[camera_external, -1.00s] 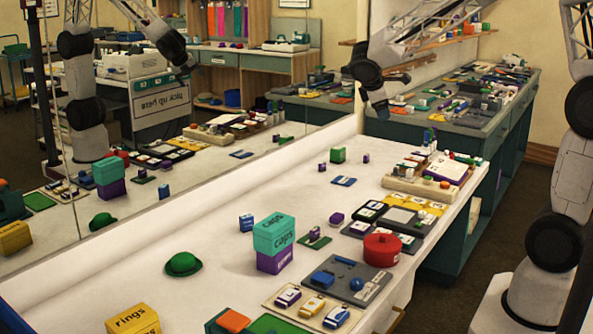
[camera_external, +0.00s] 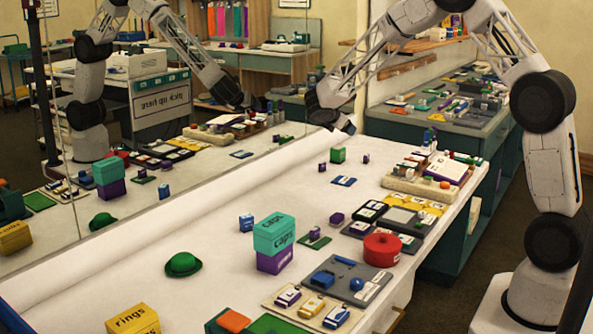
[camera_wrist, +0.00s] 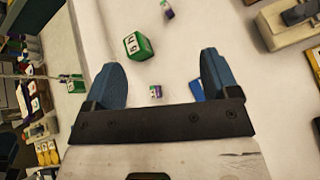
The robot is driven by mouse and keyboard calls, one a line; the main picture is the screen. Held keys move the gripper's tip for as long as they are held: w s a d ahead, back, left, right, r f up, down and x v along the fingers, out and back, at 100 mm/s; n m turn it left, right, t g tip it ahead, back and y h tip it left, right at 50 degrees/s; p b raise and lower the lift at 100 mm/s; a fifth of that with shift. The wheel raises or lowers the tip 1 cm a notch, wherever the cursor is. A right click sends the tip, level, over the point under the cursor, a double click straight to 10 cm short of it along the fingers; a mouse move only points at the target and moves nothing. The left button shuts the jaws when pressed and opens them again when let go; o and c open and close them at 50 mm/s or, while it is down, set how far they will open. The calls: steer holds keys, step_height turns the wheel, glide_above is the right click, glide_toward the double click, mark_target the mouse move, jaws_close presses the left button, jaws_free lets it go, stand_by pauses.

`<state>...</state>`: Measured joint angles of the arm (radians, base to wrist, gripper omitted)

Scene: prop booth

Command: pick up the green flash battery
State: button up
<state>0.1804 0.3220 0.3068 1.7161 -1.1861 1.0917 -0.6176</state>
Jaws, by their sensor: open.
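A green block (camera_external: 338,155), which looks like the green flash battery, stands on the white table near the mirror. In the wrist view it shows as a green block (camera_wrist: 138,46) with dark characters on a pale face. My gripper (camera_external: 333,118) is above the table, just up from the block in the external view. In the wrist view my gripper (camera_wrist: 163,70) is open with nothing held between its two blue fingers. The block lies a little beyond the fingertips, toward the left one, and is not touched.
Small purple-and-white pieces (camera_external: 322,167) (camera_external: 366,158) stand on either side of the block, and a blue-and-white piece (camera_external: 343,181) lies nearer. A mirror (camera_external: 200,150) runs along the left side. The table around the block is mostly clear.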

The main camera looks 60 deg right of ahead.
mark_target(336, 149)
steer(key=w+d+f+n, duration=0.1)
steer(key=w+d+f, duration=0.1)
steer(key=w+f, duration=0.1)
steer(key=w+d+f+n+h, duration=0.1)
steer(key=w+d+f, duration=0.2)
steer(key=f, duration=0.2)
steer(key=w+d+f+n+h, duration=0.1)
steer(key=w+d+f+n, duration=0.1)
steer(key=w+f, duration=0.1)
steer(key=shift+w+d+f+t, duration=0.2)
steer(key=shift+f+t, duration=0.2)
steer(key=shift+f, duration=0.25)
steer(key=shift+x, duration=1.2)
steer(key=shift+d, duration=0.1)
steer(key=shift+x, duration=2.55)
steer(key=shift+s+f, duration=0.1)
steer(key=c, duration=1.2)
